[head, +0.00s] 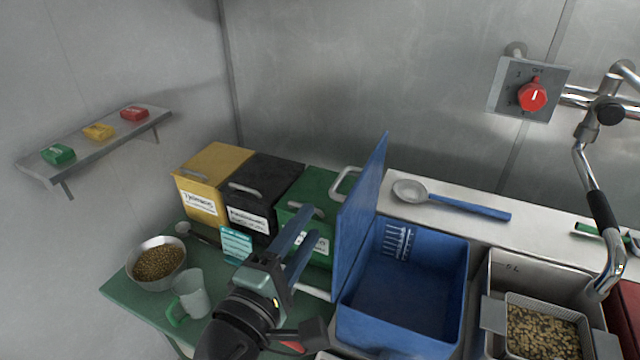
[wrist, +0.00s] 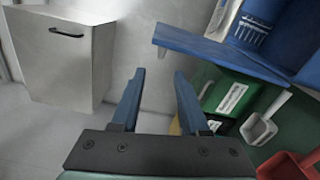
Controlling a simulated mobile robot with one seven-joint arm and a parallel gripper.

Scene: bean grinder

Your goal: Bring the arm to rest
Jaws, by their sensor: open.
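My gripper (head: 307,226) is in the lower middle of the head view, over the green table and left of the blue bin. Its two blue fingers are apart with nothing between them. In the wrist view the open fingers (wrist: 159,74) point away from the camera, with a pale wall and floor behind them. The fingers overlap part of the green box in the head view. I cannot tell how far they are from it.
The blue bin (head: 400,318) stands close right with its lid (head: 362,215) upright. Yellow (head: 207,180), black (head: 268,175) and green (head: 318,190) boxes stand behind. A bowl of beans (head: 158,260) and a jug (head: 194,296) are left. A white cabinet (wrist: 62,55) shows in the wrist view.

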